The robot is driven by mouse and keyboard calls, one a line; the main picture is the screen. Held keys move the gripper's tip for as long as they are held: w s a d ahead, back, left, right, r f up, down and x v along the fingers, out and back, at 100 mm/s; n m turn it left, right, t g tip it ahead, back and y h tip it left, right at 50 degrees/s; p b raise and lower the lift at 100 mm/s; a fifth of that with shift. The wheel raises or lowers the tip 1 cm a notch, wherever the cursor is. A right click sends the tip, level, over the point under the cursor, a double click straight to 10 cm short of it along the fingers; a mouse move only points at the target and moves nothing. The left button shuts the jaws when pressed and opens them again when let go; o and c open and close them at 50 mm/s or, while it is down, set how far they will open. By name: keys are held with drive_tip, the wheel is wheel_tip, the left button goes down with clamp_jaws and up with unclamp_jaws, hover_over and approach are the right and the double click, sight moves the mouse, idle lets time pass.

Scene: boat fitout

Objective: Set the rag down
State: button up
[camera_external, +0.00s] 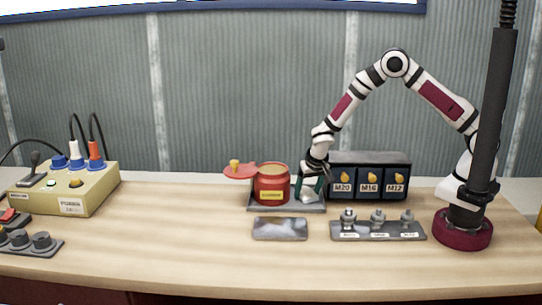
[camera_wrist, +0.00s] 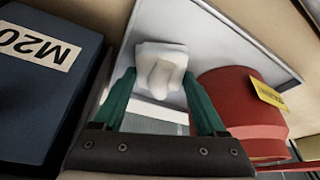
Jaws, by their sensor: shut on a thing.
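The white rag (camera_wrist: 160,68) is bunched between the green fingertips of my gripper (camera_wrist: 160,80) in the wrist view. My gripper is shut on it. In the external view the rag (camera_external: 307,197) shows as a small white lump under my gripper (camera_external: 311,184), low at the right end of a grey tray (camera_external: 259,209). I cannot tell whether the rag touches the tray.
A red pot (camera_external: 271,189) stands on the tray just left of my gripper, its red lid tilted out left. A dark bin block (camera_external: 398,160) labelled M20, M16 and M12 is close right. A fitting rack (camera_external: 377,236) and grey plate (camera_external: 280,229) lie in front.

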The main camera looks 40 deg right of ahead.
drive_tip(key=o, duration=1)
drive_tip(key=shift+f, duration=0.1)
